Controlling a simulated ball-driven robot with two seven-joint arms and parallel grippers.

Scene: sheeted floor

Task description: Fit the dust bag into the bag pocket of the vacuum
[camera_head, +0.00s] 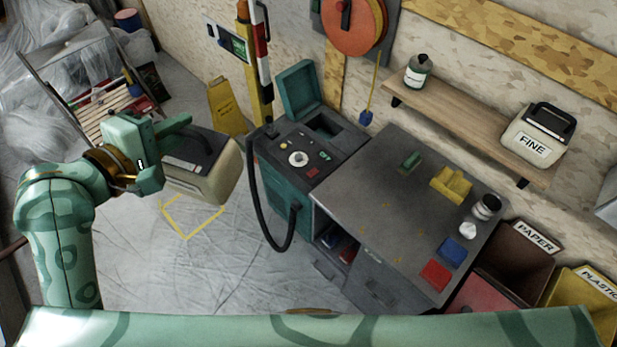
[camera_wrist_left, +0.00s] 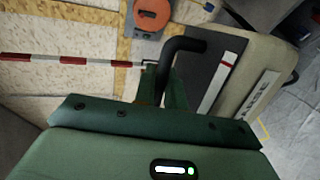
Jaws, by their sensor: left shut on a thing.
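My left gripper (camera_head: 172,150) is shut on the dark handle of a cream box (camera_head: 222,178), which appears to be the dust bag. It holds the box over the floor, left of the vacuum and apart from it. In the left wrist view the box (camera_wrist_left: 258,65) has a dark top, a black handle (camera_wrist_left: 188,44) and a partly legible white label. The teal vacuum (camera_head: 285,165) stands at centre with its lid (camera_head: 297,88) raised. A dark opening (camera_head: 328,124), seemingly the bag pocket, lies beside the lid. My right gripper is out of view.
A similar box marked FINE (camera_head: 535,140) stands on the wall shelf (camera_head: 460,110). A black hose (camera_head: 262,215) loops in front of the vacuum. A grey workbench (camera_head: 385,215) adjoins it on the right. A yellow floor sign (camera_head: 226,107) stands behind the held box.

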